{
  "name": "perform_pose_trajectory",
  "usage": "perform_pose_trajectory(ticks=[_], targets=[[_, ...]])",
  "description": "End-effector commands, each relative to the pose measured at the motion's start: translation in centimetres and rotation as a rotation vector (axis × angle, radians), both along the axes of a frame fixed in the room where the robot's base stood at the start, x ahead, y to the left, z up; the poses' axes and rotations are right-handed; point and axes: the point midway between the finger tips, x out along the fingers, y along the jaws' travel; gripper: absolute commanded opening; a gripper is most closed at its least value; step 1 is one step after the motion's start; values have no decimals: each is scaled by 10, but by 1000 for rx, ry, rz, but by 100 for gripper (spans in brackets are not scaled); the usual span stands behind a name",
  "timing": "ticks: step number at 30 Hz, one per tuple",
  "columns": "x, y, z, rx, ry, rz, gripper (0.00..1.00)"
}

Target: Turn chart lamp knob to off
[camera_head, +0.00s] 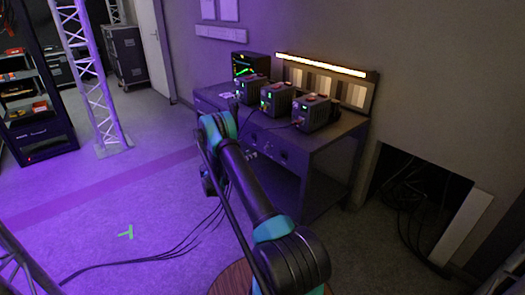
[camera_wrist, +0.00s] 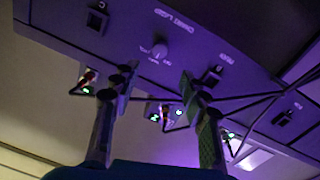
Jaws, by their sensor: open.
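The chart lamp knob (camera_wrist: 160,48) is a small round grey knob on the dark front panel (camera_wrist: 225,35) in the wrist view. Small lettering surrounds it, too blurred to read surely; I cannot tell its setting. My gripper (camera_wrist: 157,82) is open and empty, its two fingers apart below the knob in the picture, one to each side. The fingers do not appear to touch the knob. In the head view the lamp strip (camera_head: 320,65) above the bench glows bright. My arm hides part of the bench there, and my gripper and the knob cannot be made out.
Three boxy units (camera_head: 276,98) with green lights stand on the bench (camera_head: 335,130), beside a screen (camera_head: 250,64). Other switches (camera_wrist: 212,75) flank the knob. Dark cables (camera_wrist: 245,97) cross near the right finger. A wall opening (camera_head: 415,190) with cables lies right of the bench.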

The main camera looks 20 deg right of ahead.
Motion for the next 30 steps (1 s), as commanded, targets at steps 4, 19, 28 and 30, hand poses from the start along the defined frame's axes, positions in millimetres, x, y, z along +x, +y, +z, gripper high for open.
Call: perform_pose_trajectory(ticks=[4, 19, 28, 30], targets=[[9, -30, 0, 0, 0, -2, 45], [28, -89, 0, 0, 0, 1, 45], [28, -90, 0, 0, 0, 1, 45], [28, -90, 0, 0, 0, 1, 36]])
